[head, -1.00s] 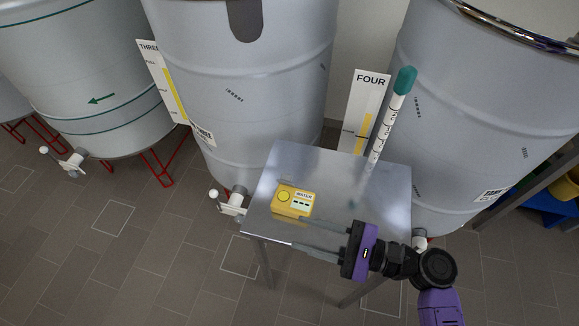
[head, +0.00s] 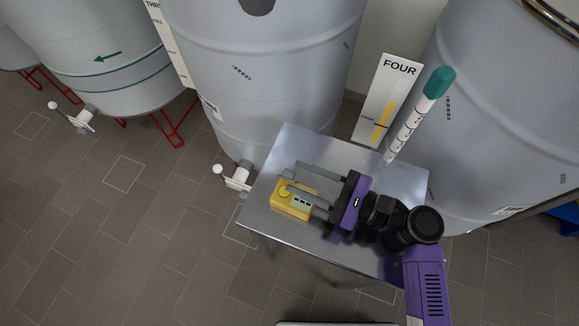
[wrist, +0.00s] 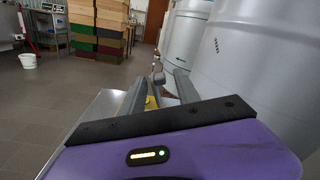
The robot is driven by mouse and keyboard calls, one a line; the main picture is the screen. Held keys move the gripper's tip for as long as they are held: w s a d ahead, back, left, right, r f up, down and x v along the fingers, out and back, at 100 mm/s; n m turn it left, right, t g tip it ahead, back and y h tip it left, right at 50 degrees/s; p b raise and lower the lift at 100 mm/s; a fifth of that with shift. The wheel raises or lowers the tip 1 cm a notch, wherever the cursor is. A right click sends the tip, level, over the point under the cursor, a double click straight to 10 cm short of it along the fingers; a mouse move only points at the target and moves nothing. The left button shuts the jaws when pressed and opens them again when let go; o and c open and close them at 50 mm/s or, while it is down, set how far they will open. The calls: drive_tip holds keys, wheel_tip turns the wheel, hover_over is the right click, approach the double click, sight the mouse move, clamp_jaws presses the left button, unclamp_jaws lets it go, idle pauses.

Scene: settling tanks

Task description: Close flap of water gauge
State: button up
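The water gauge is a small yellow box (head: 290,208) on the metal table; a round yellow spot and a pale panel show on its top. Its flap is hard to make out; a small greyish piece shows at the box's far edge, but I cannot tell if it is the flap. My gripper (head: 290,176) is open and empty, its two grey fingers apart and pointing left. The nearer finger passes over the box and hides part of its top; the farther finger is beyond it. In the wrist view, a bit of yellow (wrist: 150,103) shows between the fingers (wrist: 158,84).
The metal table (head: 280,150) has bare room behind the box. A white graduated rod with a teal cap (head: 440,82) stands at its back right, by the FOUR sign (head: 389,100). Large grey tanks (head: 265,80) stand close behind. A white tap (head: 235,178) is left of the table.

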sight(288, 174)
drive_tip(key=shift+x, duration=1.75)
clamp_jaws()
drive_tip(key=shift+s+a+n, duration=0.1)
drive_tip(key=shift+s+n, duration=0.1)
drive_tip(key=shift+n, duration=0.2)
drive_tip(key=n+b, duration=0.1)
drive_tip(key=s+f+n+b, duration=0.1)
drive_tip(key=n, duration=0.1)
drive_tip(key=shift+s+a, duration=0.15)
drive_tip(key=shift+a, duration=0.1)
drive_tip(key=shift+s+a+f+n+b, duration=0.15)
drive_tip(key=shift+s+n+b, duration=0.1)
drive_tip(key=shift+n+b, duration=0.5)
drive_tip(key=shift+s+a+f+n+b, duration=0.1)
drive_tip(key=shift+s+n+b, duration=0.1)
drive_tip(key=shift+n+b, duration=0.55)
drive_tip(key=shift+s+a+f+n+b, duration=0.2)
drive_tip(key=shift+n+b, duration=0.3)
drive_tip(key=shift+n, duration=0.5)
drive_tip(key=shift+d, duration=0.15)
